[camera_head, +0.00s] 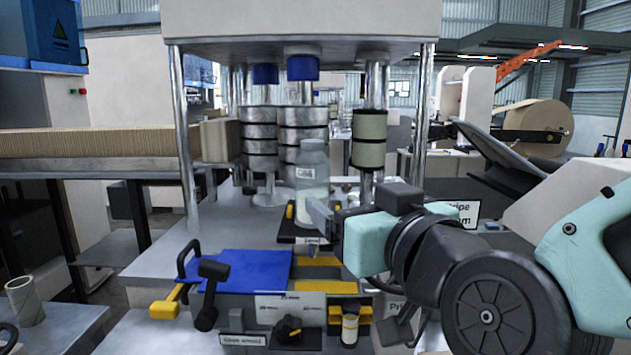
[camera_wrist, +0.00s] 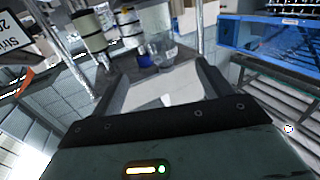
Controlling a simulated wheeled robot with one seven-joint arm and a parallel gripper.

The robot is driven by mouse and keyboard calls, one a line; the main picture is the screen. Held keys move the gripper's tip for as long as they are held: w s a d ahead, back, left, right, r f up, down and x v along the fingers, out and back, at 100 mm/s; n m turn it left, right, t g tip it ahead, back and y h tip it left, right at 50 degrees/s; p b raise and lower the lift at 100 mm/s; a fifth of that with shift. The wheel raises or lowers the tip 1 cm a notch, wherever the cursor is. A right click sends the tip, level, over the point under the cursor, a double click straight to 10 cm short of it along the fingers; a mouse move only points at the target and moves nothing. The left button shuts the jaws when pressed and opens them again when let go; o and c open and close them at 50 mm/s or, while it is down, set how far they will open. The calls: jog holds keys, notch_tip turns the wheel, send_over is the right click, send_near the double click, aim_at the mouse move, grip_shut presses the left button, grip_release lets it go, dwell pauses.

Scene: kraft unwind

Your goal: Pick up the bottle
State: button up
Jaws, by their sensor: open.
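The bottle (camera_head: 311,178) is clear with a grey cap and a pale label. It stands upright on a small dark stand on the machine's deck, in front of the metal cylinders. My gripper (camera_head: 322,214) comes in from the right, its fingers at the bottle's lower right edge in the head view. I cannot tell from this view whether they touch it. In the wrist view my gripper (camera_wrist: 160,72) has its two fingers spread wide, with nothing held between them. A clear, bottle-like shape (camera_wrist: 162,48) shows beyond the fingertips there.
Metal posts (camera_head: 186,140) frame the deck on both sides. Stacked metal cylinders (camera_head: 260,140) and a cream-banded cylinder (camera_head: 369,138) stand behind the bottle. A blue plate (camera_head: 245,272) and a black-handled clamp (camera_head: 209,290) lie in front. The deck left of the bottle is fairly clear.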

aim_at(320, 183)
jog(key=p+x, duration=0.1)
jog(key=p, duration=0.1)
jog(key=p+x, duration=0.2)
jog(key=p, duration=0.1)
jog(key=p+x, duration=0.2)
jog(key=shift+r, duration=0.3)
jog(key=p, duration=0.5)
jog(key=shift+w+a+f, duration=0.1)
jog(key=shift+w, duration=0.05)
jog(key=x, duration=0.1)
jog(key=p+x, duration=0.1)
jog(key=x, duration=0.3)
jog(key=shift+f+p, duration=0.3)
jog(key=p+x, duration=0.3)
jog(key=x, duration=0.1)
jog(key=shift+w+a+f, duration=0.1)
jog(key=shift+w, duration=0.1)
jog(key=shift+w+a+f, duration=0.15)
jog(key=shift+w, duration=0.15)
jog(key=c, duration=1.4)
jog(key=shift+o, duration=0.2)
